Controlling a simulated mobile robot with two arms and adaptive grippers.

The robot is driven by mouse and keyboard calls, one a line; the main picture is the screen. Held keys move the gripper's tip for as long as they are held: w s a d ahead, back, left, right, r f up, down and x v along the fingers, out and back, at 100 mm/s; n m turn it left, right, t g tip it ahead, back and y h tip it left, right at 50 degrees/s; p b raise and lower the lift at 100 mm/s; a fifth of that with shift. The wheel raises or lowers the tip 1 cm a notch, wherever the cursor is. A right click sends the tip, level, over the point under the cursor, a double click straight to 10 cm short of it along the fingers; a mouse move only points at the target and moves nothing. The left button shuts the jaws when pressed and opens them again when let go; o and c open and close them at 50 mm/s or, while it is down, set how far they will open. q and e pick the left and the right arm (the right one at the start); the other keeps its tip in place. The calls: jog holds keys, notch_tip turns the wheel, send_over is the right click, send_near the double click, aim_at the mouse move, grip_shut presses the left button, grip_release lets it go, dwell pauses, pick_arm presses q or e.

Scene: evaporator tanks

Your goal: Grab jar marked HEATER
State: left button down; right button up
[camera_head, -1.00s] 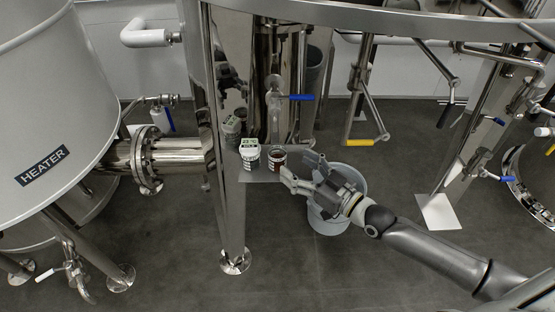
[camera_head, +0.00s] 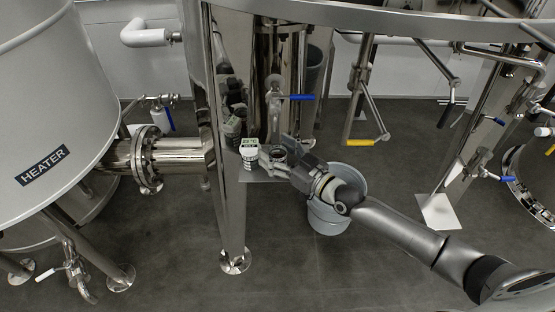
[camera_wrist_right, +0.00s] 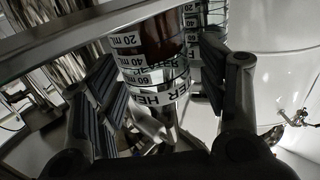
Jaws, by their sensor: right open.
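The jar marked HEATER (camera_wrist_right: 150,45) has dark red contents, black millilitre marks and a label reading partly "HE" and "ER", upside down in the right wrist view. In the head view it stands on a small metal shelf (camera_head: 258,177), mostly hidden by my gripper. My right gripper (camera_head: 277,157) is open, its fingers at the jar. In the right wrist view the fingers lie on either side of the jar; I cannot tell whether they touch it. My left gripper is not in view.
A white-topped item with a green display (camera_head: 249,153) stands close to the left of the jar. A shiny tank leg (camera_head: 230,215) is in front. A grey bucket (camera_head: 328,218) stands below my right arm. The tank labelled HEATER (camera_head: 60,110) is at left.

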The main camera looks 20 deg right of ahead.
jog(key=c, duration=1.2)
jog(key=shift+c, duration=0.2)
jog(key=shift+r, duration=0.2)
